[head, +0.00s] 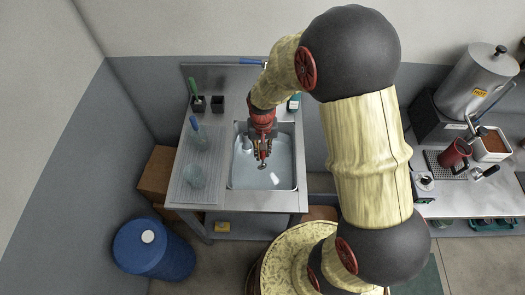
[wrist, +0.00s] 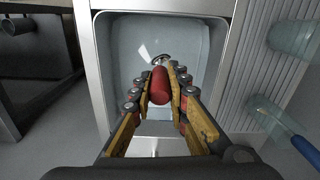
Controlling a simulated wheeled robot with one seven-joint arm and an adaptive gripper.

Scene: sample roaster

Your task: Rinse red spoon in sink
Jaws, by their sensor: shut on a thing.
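My gripper (head: 262,150) is over the sink (head: 280,186) and points down into its basin. In the wrist view my gripper (wrist: 163,76) is shut on the red spoon (wrist: 159,86), with its fingers on both sides of the red handle. The spoon's dark metal bowl hangs below, over the basin; it also shows in the head view as part of the red spoon (head: 262,166). Whether the bowl touches the basin or any water is unclear. The sink's rim (wrist: 101,66) surrounds the gripper in the wrist view. My arm hides part of the sink's back.
A ribbed drainboard (head: 210,182) left of the sink holds clear glasses (head: 194,176) and a blue-handled tool. A small white piece (head: 274,178) lies in the basin. A blue barrel (head: 150,248) stands at the lower left.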

